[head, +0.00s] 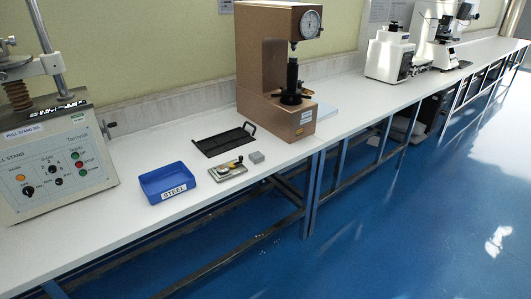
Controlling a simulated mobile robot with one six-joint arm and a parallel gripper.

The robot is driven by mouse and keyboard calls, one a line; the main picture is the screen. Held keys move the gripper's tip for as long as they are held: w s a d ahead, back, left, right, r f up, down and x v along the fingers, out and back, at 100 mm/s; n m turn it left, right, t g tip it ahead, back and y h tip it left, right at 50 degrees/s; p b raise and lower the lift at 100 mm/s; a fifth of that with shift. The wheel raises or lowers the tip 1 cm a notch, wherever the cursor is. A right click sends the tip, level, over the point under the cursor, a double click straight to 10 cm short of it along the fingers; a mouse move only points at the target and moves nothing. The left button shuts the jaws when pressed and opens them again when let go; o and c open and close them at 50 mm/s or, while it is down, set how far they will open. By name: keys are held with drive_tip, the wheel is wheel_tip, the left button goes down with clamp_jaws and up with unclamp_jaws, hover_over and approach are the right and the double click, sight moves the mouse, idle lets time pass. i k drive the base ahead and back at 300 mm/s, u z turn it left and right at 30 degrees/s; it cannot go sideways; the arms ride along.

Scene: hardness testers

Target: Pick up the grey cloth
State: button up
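My gripper is not in view.
A blue tray labelled STEEL (166,197) is left of the plate. A black mat or tray with a handle (222,141) lies behind. A brown hardness tester (262,75) stands at the back right, and a pull stand (52,165) at the left. The blue floor (400,235) in front is clear.

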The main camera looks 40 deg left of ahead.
sight(257, 157)
drive_tip(key=u, duration=0.1)
drive_tip(key=i, duration=1.2)
drive_tip(key=u, duration=1.15)
drive_tip(key=k, duration=0.25)
drive_tip(key=u, duration=2.5)
